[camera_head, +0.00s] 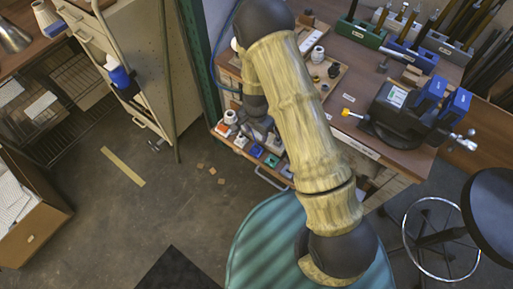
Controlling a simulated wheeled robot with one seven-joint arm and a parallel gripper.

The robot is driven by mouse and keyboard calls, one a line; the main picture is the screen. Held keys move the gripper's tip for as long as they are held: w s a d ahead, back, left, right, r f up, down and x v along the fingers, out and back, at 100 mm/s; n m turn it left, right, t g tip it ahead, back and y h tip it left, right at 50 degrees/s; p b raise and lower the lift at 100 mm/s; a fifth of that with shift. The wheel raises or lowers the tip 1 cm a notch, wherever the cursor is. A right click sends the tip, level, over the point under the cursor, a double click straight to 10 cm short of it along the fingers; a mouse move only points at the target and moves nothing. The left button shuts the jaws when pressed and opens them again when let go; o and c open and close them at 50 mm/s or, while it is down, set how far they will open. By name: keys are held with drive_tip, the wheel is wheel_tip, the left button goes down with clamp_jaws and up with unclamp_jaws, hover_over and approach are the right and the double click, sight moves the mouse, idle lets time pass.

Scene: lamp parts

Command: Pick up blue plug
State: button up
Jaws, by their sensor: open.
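A small blue piece (256,151), which looks like the blue plug, sits in a row of small coloured pieces along the front edge of the workbench. Its exact shape is too small to tell. My gripper (258,135) is a grey shape just above this row, close to the blue piece and partly hidden by my own arm. Its jaws are open. I cannot tell whether a fingertip touches the blue piece.
Beside the blue piece stand a white piece (240,142), a red piece (221,129) and a green piece (271,160). A black vise (400,110) stands on the bench at right. A round stool (495,210) is at far right. Open floor lies at left.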

sight(257, 145)
drive_tip(key=shift+f, duration=2)
drive_tip(key=f, duration=0.2)
drive_tip(key=f+p, duration=0.1)
drive_tip(key=f, duration=0.1)
drive_tip(key=shift+s, duration=0.4)
drive_tip(key=shift+w+f, duration=0.1)
drive_tip(key=shift+f, duration=0.5)
drive_tip(key=shift+a, duration=0.1)
